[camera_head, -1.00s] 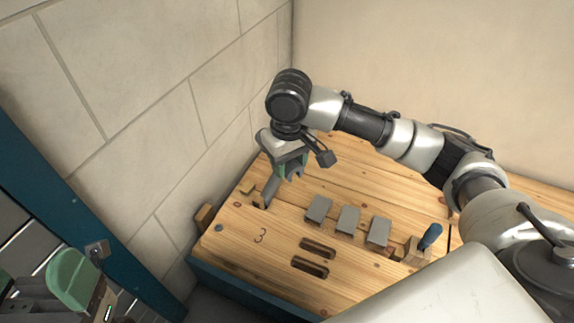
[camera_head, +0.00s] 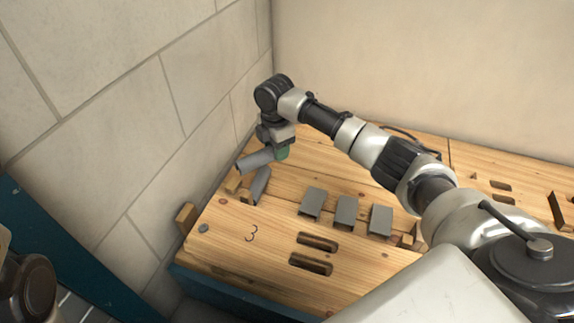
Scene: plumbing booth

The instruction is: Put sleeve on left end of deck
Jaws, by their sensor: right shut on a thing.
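The deck (camera_head: 215,250) is a light wooden bench top marked "3". My right gripper (camera_head: 281,153) is over its far left part, by the block wall. It is shut on a grey sleeve (camera_head: 254,161), which points left, tilted slightly down, apparently above the deck. Its gripped end is partly hidden by the gripper. Another grey piece (camera_head: 260,185) leans or lies just below it beside small wooden blocks (camera_head: 234,183). Contact between the two grey pieces cannot be told. My left gripper is out of view.
Three grey pieces (camera_head: 346,212) stand in a row on the deck. Two slots (camera_head: 311,263) lie in front of them. A wooden block (camera_head: 185,217) sits at the left edge, near the block wall (camera_head: 140,110). The front left deck is clear.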

